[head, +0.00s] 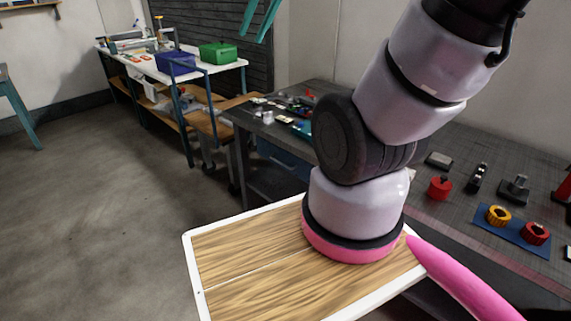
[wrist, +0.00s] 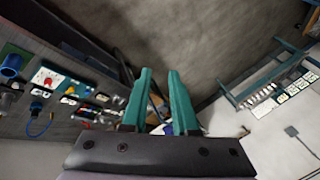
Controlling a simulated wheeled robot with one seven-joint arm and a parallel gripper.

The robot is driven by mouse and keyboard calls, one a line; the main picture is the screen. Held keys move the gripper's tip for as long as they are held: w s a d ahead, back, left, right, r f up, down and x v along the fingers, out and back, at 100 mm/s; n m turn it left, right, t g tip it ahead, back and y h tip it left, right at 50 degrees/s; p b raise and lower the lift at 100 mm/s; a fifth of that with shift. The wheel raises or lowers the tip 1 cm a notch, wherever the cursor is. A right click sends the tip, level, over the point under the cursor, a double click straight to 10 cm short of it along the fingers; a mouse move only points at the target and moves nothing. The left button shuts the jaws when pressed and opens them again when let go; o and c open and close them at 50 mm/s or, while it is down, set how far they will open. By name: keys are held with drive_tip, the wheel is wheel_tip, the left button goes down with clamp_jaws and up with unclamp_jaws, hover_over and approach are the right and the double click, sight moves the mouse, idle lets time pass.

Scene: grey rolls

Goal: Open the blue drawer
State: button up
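A dark blue panel (head: 284,158) shows under the grey workbench in the head view, partly hidden by my arm; it may be the blue drawer, but its handle and how far it is open cannot be made out. My gripper (head: 252,39) has two teal fingers hanging at the top of the head view, above and left of that panel. In the wrist view my gripper (wrist: 159,73) has its fingertips apart with a gap between them, and nothing is held. No blue drawer is clear in the wrist view.
The grey workbench (head: 460,215) carries tools and small parts. A white-topped table (head: 215,66) at the back left holds a blue bin (head: 175,63) and a green box (head: 217,53). Open floor (head: 90,200) lies left.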

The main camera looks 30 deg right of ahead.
drive_tip(key=w+a+f+m+g+y, duration=0.2)
drive_tip(key=w+a+f+y, duration=0.15)
drive_tip(key=w, duration=0.35)
drive_tip(key=w+a+f+m+g+y, duration=0.1)
drive_tip(key=w+a+f+y, duration=0.1)
drive_tip(key=w+f+y, duration=0.45)
drive_tip(key=w+d+f+m+t, duration=0.3)
drive_tip(key=w+f, duration=0.3)
drive_tip(key=w, duration=0.2)
drive_tip(key=w+d+f+m+t, duration=0.3)
drive_tip(key=w+f+t, duration=0.1)
drive_tip(key=w+f, duration=0.25)
drive_tip(key=w+d+f+m+t+h, duration=0.1)
drive_tip(key=w+d+f+m+t, duration=0.3)
drive_tip(key=f, duration=0.4)
drive_tip(key=m+t+h, duration=0.3)
drive_tip(key=m+h, duration=0.4)
drive_tip(key=h, duration=0.6)
approach(283, 165)
drive_tip(key=w, duration=0.4)
drive_tip(key=w+f, duration=0.1)
drive_tip(key=w, duration=0.2)
drive_tip(key=w+f, duration=0.1)
drive_tip(key=w, duration=0.3)
drive_tip(key=shift+w+d+f, duration=0.1)
drive_tip(key=shift+w+f, duration=0.05)
drive_tip(key=shift+w, duration=0.2)
